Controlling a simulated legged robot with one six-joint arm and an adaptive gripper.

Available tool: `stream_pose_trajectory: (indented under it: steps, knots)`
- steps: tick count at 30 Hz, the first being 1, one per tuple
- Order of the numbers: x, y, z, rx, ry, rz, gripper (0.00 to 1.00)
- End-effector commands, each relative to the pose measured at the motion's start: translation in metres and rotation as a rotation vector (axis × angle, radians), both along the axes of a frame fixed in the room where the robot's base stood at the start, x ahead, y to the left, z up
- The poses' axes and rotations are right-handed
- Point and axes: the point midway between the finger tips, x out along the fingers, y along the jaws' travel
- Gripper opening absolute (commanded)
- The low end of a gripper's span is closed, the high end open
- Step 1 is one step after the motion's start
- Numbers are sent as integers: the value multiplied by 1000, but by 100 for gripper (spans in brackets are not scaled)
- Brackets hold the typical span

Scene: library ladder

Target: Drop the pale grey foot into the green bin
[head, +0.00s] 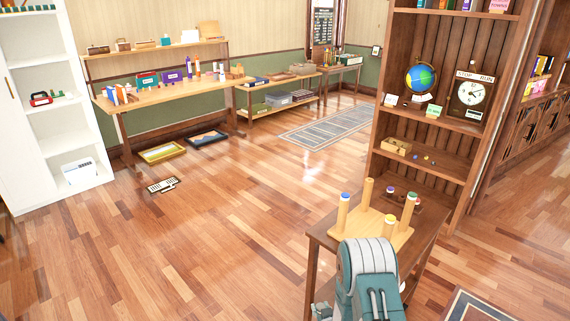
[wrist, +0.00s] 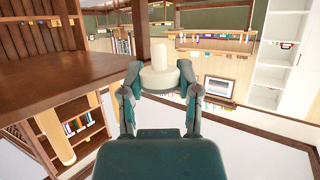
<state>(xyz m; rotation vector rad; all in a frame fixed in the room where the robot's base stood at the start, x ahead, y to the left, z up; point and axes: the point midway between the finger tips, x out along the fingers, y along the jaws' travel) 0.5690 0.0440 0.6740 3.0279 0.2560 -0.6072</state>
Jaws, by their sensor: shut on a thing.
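In the wrist view my gripper (wrist: 159,75) is shut on a pale, off-white foot (wrist: 160,75), a round disc with a narrower stub. The fingers press on the disc from both sides, and it is held clear of any surface. In the head view my arm shows at the bottom, but the fingertips and the foot are hidden. A small green box (head: 260,108), possibly the green bin, sits on the lower shelf of the low bench at the back. I cannot tell for sure that it is the bin.
A small wooden table (head: 324,236) holds a pegboard (head: 378,231) with upright colour-topped pegs beside my arm. A tall bookcase (head: 383,150) stands behind it. A yellow tray (head: 161,152) and a dark tray (head: 207,138) lie on the floor. Open floor is at left and centre.

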Motion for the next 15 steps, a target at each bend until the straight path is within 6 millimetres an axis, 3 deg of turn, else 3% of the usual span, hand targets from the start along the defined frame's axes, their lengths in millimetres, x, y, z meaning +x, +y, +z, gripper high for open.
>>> stream_pose_trajectory:
  steps: [1,8,15]
  knots:
    - [-1,6,-22,-2,6,19,27]
    - [-11,35,-106,-7,5,104,27]
    - [-39,54,-186,-3,4,185,27]
